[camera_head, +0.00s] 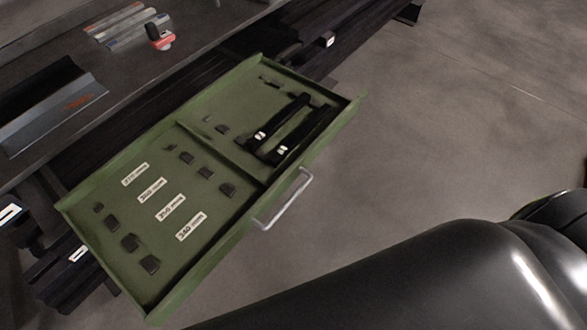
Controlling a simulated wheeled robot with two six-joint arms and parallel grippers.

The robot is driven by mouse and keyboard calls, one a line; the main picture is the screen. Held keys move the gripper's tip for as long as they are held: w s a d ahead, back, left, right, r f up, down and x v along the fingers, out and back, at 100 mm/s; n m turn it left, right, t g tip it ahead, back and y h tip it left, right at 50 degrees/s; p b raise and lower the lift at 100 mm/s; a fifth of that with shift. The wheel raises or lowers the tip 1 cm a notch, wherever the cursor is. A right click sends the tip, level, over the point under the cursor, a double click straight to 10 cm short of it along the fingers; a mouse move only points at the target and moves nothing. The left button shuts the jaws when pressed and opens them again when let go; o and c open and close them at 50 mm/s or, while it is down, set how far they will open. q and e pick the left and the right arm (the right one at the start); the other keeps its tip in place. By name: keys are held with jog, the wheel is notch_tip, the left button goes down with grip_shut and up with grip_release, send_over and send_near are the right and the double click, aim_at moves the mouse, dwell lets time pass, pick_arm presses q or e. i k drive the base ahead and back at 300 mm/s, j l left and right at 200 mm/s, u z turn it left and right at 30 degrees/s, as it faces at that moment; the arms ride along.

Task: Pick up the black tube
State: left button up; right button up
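An open green drawer (190,290) extends from under a dark bench. In its far right section lie two long black bar-like tubes side by side, a left one (284,116) and a right one (303,132). Each has a small white mark near its lower end. The pictures do not tell which of the two the task means. Neither gripper shows in the head view. A large black arm link of mine fills the lower right, apart from the drawer.
The drawer's near left section holds white labels (168,208) and several small black blocks (150,264). A metal handle (284,200) is on its front. On the bench (190,60) are a red and black item (159,37) and a grey case (50,105). Bare floor (430,130) lies right.

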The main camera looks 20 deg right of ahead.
aim_at(263, 135)
jog(key=z, duration=0.45)
jog(key=u, duration=1.75)
jog(key=j+u, duration=0.2)
jog(key=j, duration=0.15)
jog(key=i+j+u, duration=0.15)
jog(key=j, duration=0.2)
jog(key=i+j+u, duration=0.2)
jog(key=j, duration=0.15)
jog(key=j+u, duration=0.15)
jog(key=j, duration=0.2)
jog(key=z, duration=2.9)
